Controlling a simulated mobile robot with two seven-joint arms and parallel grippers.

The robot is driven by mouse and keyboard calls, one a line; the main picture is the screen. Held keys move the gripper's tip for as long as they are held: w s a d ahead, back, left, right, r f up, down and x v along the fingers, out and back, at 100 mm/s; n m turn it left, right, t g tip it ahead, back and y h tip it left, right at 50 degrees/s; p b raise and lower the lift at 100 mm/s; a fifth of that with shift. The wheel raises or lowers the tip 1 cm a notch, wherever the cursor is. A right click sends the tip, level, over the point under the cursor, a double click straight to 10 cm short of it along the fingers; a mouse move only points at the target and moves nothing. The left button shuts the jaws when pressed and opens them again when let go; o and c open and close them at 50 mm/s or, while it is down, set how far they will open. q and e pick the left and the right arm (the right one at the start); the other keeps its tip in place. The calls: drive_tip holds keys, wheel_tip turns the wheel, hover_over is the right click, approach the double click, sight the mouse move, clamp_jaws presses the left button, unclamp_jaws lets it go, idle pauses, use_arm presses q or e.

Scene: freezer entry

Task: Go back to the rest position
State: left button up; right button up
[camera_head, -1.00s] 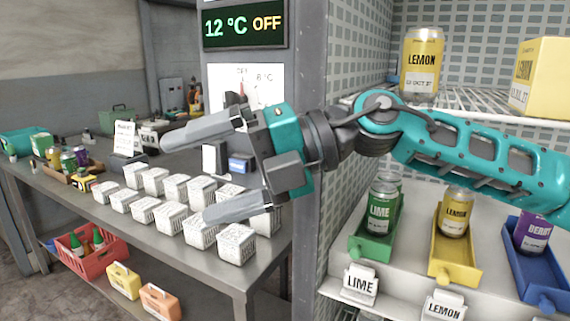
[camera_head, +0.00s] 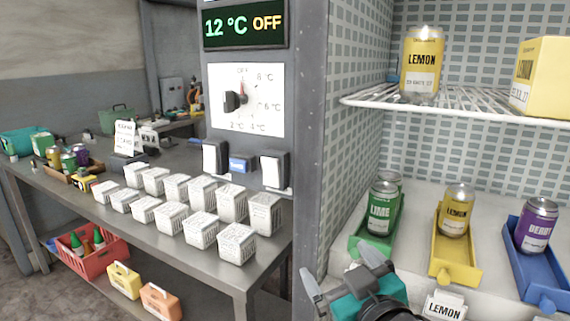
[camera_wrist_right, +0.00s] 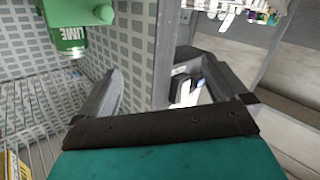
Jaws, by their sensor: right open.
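My right gripper (camera_head: 341,279) is at the bottom of the head view, in front of the lower freezer shelf and the green tray (camera_head: 372,247). Its two grey fingers are apart with nothing between them. In the right wrist view the open fingers (camera_wrist_right: 165,95) point toward the freezer's side wall and post. A green lime can (camera_wrist_right: 68,38) shows at the upper left there. The lime can also stands in its green tray in the head view (camera_head: 382,208). My left gripper is not in view.
A yellow tray (camera_head: 455,267) and a blue tray (camera_head: 540,275) hold cans on the lower shelf. A wire shelf (camera_head: 480,103) above bears a lemon can (camera_head: 421,62). The freezer post (camera_head: 311,160) stands left of my gripper. A table (camera_head: 150,235) with white boxes is further left.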

drive_tip(key=s+d+f+m+g+h, duration=0.25)
drive_tip(key=s+d+f, duration=0.2)
drive_tip(key=f, duration=0.25)
drive_tip(key=s+d+f+m+g+h, duration=0.1)
drive_tip(key=s+d+f+g, duration=0.3)
drive_tip(key=f, duration=0.3)
drive_tip(key=s+d+f+g, duration=0.2)
drive_tip(key=s+f+g, duration=0.15)
drive_tip(key=s, duration=0.45)
drive_tip(key=s+d+f+g, duration=0.2)
drive_tip(key=s+f, duration=0.2)
drive_tip(key=s, duration=0.3)
drive_tip(key=w+a+f+t+y, duration=0.1)
drive_tip(key=w+a+f+t, duration=0.2)
drive_tip(key=w+f+t, duration=0.3)
drive_tip(key=shift+w+a+f+t, duration=0.2)
drive_tip(key=shift+w+f+t, duration=0.3)
drive_tip(key=shift+f, duration=0.95)
drive_tip(key=shift+w, duration=0.1)
